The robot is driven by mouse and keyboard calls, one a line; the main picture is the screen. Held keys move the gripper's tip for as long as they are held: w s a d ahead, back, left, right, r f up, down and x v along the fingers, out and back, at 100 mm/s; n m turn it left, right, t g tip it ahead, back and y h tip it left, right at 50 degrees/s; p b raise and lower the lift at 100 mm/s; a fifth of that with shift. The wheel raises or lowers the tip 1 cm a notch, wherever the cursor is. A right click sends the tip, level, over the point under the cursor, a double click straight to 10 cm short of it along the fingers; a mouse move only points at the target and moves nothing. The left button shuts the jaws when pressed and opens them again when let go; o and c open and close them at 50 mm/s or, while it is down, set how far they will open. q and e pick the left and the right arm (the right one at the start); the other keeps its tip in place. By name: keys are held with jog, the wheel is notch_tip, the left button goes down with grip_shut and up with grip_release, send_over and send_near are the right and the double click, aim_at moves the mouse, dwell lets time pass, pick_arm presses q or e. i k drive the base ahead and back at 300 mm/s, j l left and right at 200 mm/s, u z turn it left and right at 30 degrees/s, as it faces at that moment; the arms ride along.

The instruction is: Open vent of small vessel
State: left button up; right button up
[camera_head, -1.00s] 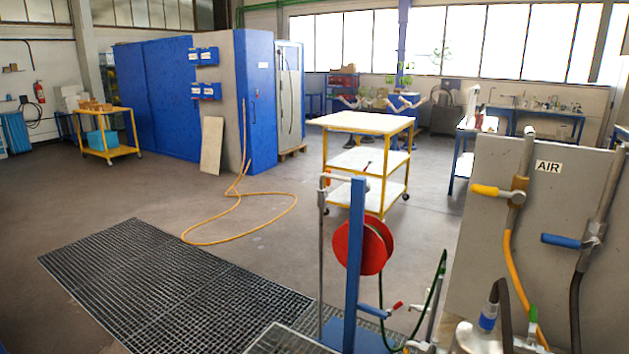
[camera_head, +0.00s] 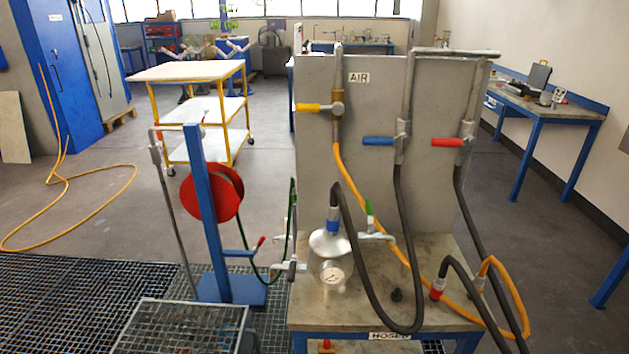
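A small silvery vessel (camera_head: 329,243) with a rounded top stands on the grey bench (camera_head: 300,312) in front of the AIR panel. A round gauge (camera_head: 333,275) faces me at its front. A black hose with a blue coupling (camera_head: 333,218) joins its top. A small valve with an upright green handle (camera_head: 369,212) is just right of the vessel; I cannot tell whether it is the vent. Neither of my grippers is in view.
The grey panel (camera_head: 365,190) carries yellow, blue and red valve handles. Black and orange hoses loop over the bench's front right. A blue post with a red reel (camera_head: 212,192) stands left of the bench. A yellow cart (camera_head: 190,72) is behind. Floor at left is open grating.

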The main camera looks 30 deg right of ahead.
aim_at(370, 214)
jog(key=z, duration=1.2)
